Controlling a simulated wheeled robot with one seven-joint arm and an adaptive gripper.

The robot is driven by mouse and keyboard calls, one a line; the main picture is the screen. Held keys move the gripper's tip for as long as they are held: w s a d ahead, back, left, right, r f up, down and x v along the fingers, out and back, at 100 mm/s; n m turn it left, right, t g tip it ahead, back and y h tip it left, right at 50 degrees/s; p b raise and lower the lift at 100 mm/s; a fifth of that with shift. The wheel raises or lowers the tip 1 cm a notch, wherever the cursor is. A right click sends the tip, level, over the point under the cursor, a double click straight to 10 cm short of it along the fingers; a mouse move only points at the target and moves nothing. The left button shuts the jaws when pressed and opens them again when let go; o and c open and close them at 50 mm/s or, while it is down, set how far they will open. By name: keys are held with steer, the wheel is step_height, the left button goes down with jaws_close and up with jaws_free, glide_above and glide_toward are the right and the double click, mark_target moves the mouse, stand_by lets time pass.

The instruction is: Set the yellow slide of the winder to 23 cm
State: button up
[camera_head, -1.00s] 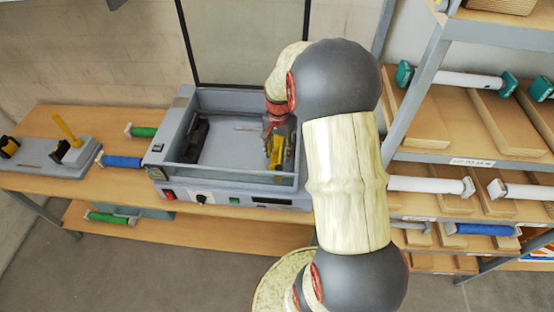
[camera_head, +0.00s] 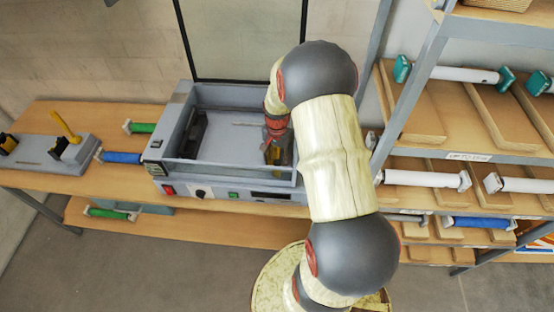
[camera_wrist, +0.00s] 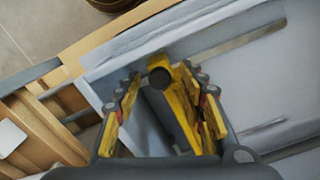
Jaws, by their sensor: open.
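The winder is the grey open-topped box (camera_head: 225,97) on the bench, with its glass lid raised. In the wrist view, a yellow bar with a dark round end (camera_wrist: 180,105), seemingly the yellow slide, stands between the fingers of my gripper (camera_wrist: 165,108). The fingers are apart, one on each side of the bar; the right finger looks closer to it. I cannot tell whether either touches. In the head view my gripper (camera_head: 277,150) is down inside the right end of the box, and the slide is mostly hidden there. No scale reading is legible.
A dark block (camera_head: 194,135) stands in the left of the box. Green (camera_head: 140,127) and blue (camera_head: 121,157) rolls and a grey stand with a yellow lever (camera_head: 65,127) are to its left. A shelf rack (camera_head: 415,85) with rolls stands close on the right.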

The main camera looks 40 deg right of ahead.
steer(key=shift+c, duration=1.1)
steer(key=c, duration=0.7)
jaws_close()
steer(key=shift+w, duration=0.1)
